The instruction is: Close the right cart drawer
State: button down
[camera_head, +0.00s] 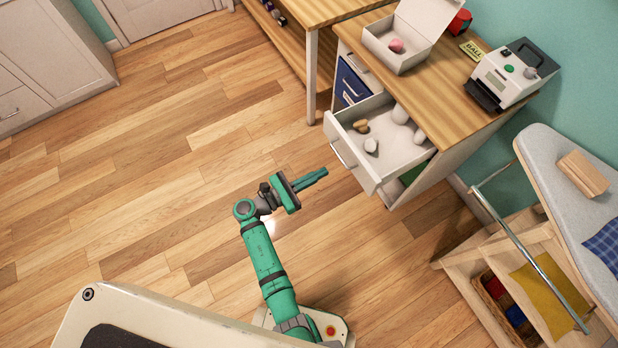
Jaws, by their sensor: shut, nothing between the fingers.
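The right cart drawer (364,175) is a white drawer pulled out of the wooden-topped cart (444,98). Several small rounded objects lie inside it, some white and some tan. A bar handle (343,155) is on its front panel. My gripper (325,173) is green, at the end of my arm, just left of the drawer's front panel. Its fingers are together and hold nothing. They point right, toward the front panel; a small gap seems to separate them from it.
A white open box (394,58) and a white machine (497,82) stand on the cart top. A blue drawer (352,86) sits left of the open one. An ironing board (545,150) and wooden shelf (465,282) are at right. The floor at left is clear.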

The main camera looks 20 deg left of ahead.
aim_at(348, 159)
jog(key=x, duration=0.8)
jog(key=shift+f, duration=0.1)
